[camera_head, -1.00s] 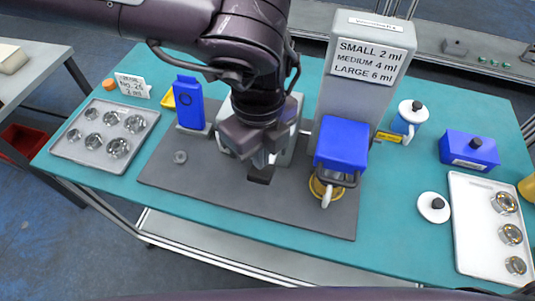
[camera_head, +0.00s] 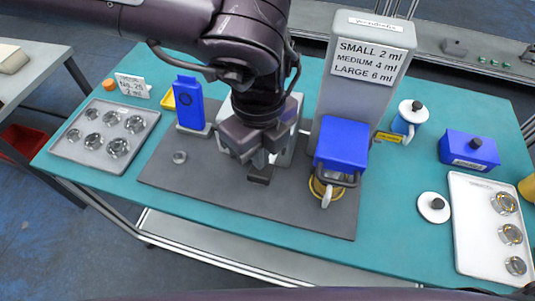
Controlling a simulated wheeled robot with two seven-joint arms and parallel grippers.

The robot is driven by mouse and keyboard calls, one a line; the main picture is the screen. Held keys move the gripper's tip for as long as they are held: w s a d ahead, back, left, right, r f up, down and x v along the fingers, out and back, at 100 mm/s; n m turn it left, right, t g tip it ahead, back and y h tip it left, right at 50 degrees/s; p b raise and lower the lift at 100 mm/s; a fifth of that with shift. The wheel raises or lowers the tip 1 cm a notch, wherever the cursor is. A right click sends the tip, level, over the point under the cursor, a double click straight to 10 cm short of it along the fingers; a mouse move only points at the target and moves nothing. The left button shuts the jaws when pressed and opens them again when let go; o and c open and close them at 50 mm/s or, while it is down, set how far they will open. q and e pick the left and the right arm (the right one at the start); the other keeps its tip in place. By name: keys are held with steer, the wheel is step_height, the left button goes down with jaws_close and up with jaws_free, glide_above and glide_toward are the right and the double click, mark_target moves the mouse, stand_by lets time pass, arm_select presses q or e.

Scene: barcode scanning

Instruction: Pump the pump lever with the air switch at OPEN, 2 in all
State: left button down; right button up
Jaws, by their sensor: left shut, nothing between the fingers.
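My left gripper (camera_head: 257,160) comes in from the left and points down over the dark mat, shut with nothing held. A small black part (camera_head: 260,175) shows just below its fingertips; whether they touch, and whether this is the pump lever, I cannot tell. Behind the gripper a light-grey box (camera_head: 293,145) is mostly hidden by my arm. To its right stands a blue-headed device (camera_head: 341,143) with a grey handle and a yellow ring at its base. The air switch and its OPEN mark cannot be made out. My right gripper is not in view.
A grey column bears a sign (camera_head: 369,62) reading SMALL 2 ml, MEDIUM 4 ml, LARGE 6 ml. A blue scanner-like device (camera_head: 188,103) stands left of my gripper. Trays with metal cups lie left (camera_head: 90,155) and right (camera_head: 470,255). The dark mat's front (camera_head: 230,200) is clear.

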arm_select(q)
step_height(320, 180, down, 8)
steer(key=b, duration=0.7)
steer(key=shift+s+f, duration=0.1)
steer(key=shift+f, duration=0.1)
steer(key=shift+r+p, duration=0.25)
steer(key=shift+p, duration=0.05)
steer(key=r+p, duration=0.1)
steer(key=r, duration=0.1)
steer(key=r+p, duration=0.4)
steer(key=shift+w+r, duration=0.25)
steer(key=shift+s+r+p, duration=0.2)
steer(key=shift+r+p, duration=0.25)
steer(key=shift+r, duration=0.25)
steer(key=shift+w, duration=0.1)
